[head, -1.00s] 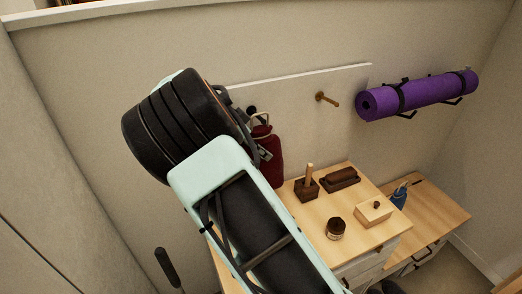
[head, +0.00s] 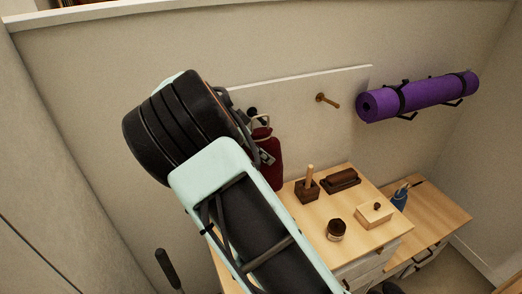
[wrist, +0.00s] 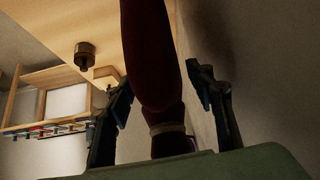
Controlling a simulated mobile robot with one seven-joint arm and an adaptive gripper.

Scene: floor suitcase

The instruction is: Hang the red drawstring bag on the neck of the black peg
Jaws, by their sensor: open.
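The dark red drawstring bag (head: 270,174) hangs upright against the pale board on the wall, partly hidden by my arm and gripper. The black peg (head: 252,110) shows as a small dark knob just above and left of the bag's top. A pale cord loop shows near it; I cannot tell whether it is around the peg's neck. My gripper (head: 263,150) is at the upper part of the bag. In the wrist view, my gripper (wrist: 160,82) is open, with one finger on each side of the bag (wrist: 150,50). The tied neck with its light cord (wrist: 167,128) lies closer to the palm.
A wooden peg (head: 328,100) sticks out right of the bag. A purple rolled mat (head: 420,95) hangs farther right. Below, the wooden cabinet top (head: 310,222) holds a block with an upright stick (head: 307,186), a dark brush (head: 341,180), a jar (head: 336,230) and a small box (head: 373,214).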

